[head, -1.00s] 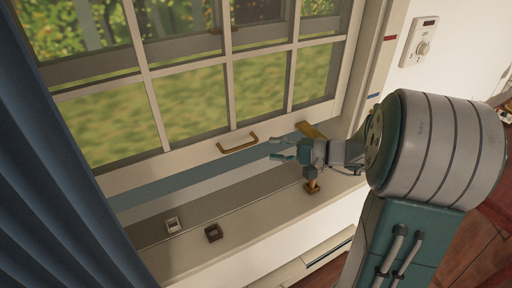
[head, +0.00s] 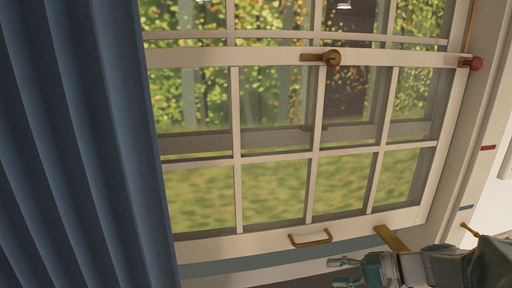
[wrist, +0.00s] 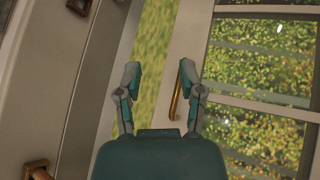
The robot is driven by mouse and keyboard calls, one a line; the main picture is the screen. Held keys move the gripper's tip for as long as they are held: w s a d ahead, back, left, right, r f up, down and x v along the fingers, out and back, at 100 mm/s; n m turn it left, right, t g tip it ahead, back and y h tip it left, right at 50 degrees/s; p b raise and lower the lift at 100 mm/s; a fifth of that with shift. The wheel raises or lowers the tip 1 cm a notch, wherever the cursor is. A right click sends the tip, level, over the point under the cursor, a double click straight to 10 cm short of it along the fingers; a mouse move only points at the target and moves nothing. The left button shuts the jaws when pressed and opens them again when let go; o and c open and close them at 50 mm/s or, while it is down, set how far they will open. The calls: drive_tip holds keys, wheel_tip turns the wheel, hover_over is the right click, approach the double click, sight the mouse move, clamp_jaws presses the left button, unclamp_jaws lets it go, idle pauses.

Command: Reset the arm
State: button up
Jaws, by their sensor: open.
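My gripper (head: 346,272) shows at the lower edge of the head view, reaching in from the right, its lower part cut off by the frame. In the wrist view my gripper (wrist: 158,82) is open, with two teal-grey fingers apart and nothing between them. It is in front of the sash window (head: 240,158), below and to the right of the brass pull handle (head: 311,238). The handle also shows in the wrist view (wrist: 175,100), partly behind the right finger. I cannot tell whether they touch.
A blue curtain (head: 80,150) hangs at the left. A brass latch (head: 331,58) sits on the meeting rail, and a red knob (head: 475,63) on the right frame. A brass piece (head: 391,239) lies near my arm. The wrist view shows a brown fitting (wrist: 38,170) at lower left.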

drive_tip(key=s+a+n+g+h, duration=0.3)
drive_tip(key=s+a+h, duration=0.3)
drive_tip(key=s, duration=0.3)
drive_tip(key=shift+s+d+r+n+t+h, duration=0.35)
drive_tip(key=shift+s+n+t+h, duration=0.25)
drive_tip(key=shift+s+h, duration=0.35)
drive_tip(key=shift+s+d+r+n+t+h, duration=0.25)
drive_tip(key=shift+s+d+n+t+h, duration=0.25)
drive_tip(key=shift+s+h, duration=0.45)
drive_tip(key=shift+s+d+r+n+t+h, duration=0.25)
drive_tip(key=shift+s+n+t+h, duration=0.35)
drive_tip(key=shift+h, duration=0.5)
drive_tip(key=shift+s+a, duration=0.1)
